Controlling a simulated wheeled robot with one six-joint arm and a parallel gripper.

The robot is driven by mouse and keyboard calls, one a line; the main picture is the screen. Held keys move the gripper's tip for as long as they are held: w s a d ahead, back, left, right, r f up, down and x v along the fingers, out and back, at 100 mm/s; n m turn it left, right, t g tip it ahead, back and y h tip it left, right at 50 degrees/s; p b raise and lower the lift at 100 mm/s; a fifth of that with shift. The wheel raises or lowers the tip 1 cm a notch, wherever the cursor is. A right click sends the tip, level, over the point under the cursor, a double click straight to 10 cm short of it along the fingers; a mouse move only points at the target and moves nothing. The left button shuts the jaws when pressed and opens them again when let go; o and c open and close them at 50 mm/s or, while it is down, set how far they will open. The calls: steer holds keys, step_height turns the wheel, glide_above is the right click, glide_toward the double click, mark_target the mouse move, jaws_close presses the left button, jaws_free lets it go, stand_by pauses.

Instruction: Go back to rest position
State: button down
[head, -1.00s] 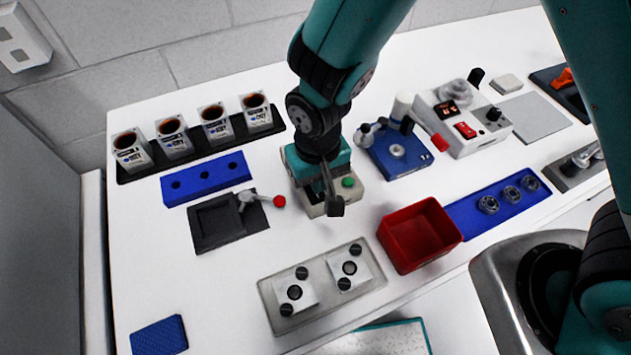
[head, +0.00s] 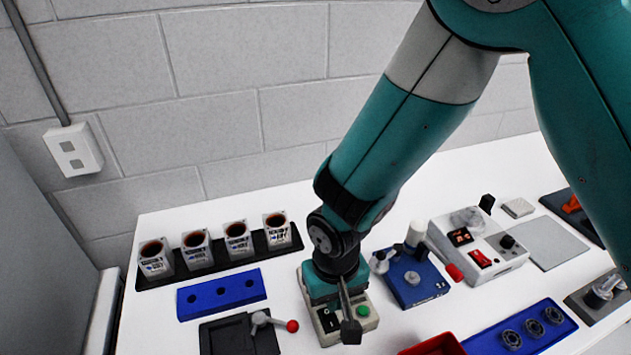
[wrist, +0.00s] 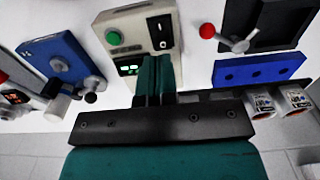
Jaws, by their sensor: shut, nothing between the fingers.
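My gripper (wrist: 156,78) is shut and empty in the wrist view, its two teal fingers together. It is over the edge of a small light-coloured control box with a green button, a black switch and a lit green display (wrist: 128,69). In the head view, my teal gripper body hangs above this box (head: 330,330) and hides part of it. The fingertips cannot be made out clearly there. I cannot tell whether they touch the box.
Left of the box are a blue three-hole block (head: 222,294), a dark fixture with a red-knobbed lever (head: 240,338), and several cups on a black tray (head: 290,238). To the right are a blue fixture (head: 418,285), a control unit (head: 475,255) and a blue ring tray (head: 490,343).

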steer(key=s+d+r+n+y+b, duration=0.2)
steer(key=s+d+r, duration=0.3)
steer(key=r, duration=0.4)
steer(key=s+d+r+n+y+b, duration=0.2)
steer(key=s+d+r, duration=0.3)
steer(key=r, duration=0.4)
steer(key=shift+s+r, duration=0.2)
steer(key=shift+r, duration=0.15)
steer(key=shift+a, duration=0.1)
stand_by(0.9)
